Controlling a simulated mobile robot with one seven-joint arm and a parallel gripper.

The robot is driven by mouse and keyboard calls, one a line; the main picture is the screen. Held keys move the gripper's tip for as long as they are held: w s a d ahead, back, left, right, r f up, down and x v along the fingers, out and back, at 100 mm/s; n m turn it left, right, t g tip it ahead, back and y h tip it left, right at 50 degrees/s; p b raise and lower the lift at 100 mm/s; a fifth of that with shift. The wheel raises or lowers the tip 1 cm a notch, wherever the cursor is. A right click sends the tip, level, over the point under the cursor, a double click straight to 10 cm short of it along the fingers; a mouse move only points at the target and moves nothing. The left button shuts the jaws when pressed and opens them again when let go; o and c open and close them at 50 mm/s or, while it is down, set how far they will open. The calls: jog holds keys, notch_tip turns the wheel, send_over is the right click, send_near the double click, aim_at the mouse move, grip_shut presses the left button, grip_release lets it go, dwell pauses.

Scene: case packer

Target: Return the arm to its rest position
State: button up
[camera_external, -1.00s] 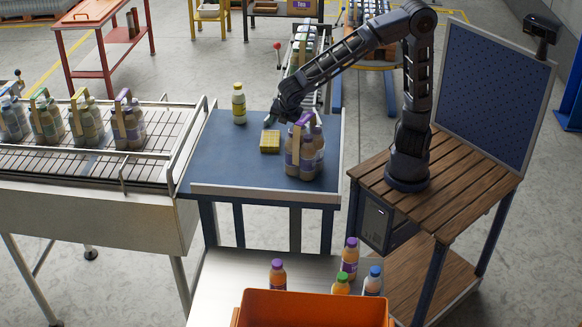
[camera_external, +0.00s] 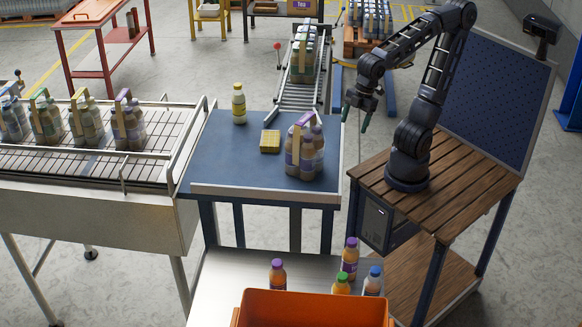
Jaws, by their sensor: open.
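My arm is mounted on the wooden slatted stand (camera_external: 455,185) at the right. It is folded back, with its elbow high and its forearm reaching left. My gripper (camera_external: 356,119) hangs in the air just past the right edge of the blue table (camera_external: 225,160). Its fingers point down and are spread, with nothing between them. It touches nothing that I can see.
On the blue table stand a yellow-capped bottle (camera_external: 239,104), a yellow sponge-like block (camera_external: 270,142) and a bottle pack with a purple handle (camera_external: 304,150). A roller conveyor (camera_external: 298,96) lies behind. A blue panel (camera_external: 492,95) rises behind my arm. An orange crate (camera_external: 312,308) is in front.

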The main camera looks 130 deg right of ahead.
jog(key=s+a+m+t, duration=0.1)
jog(key=s+a, duration=0.4)
jog(key=s, duration=0.1)
jog(key=shift+a+m, duration=0.3)
dwell(0.6)
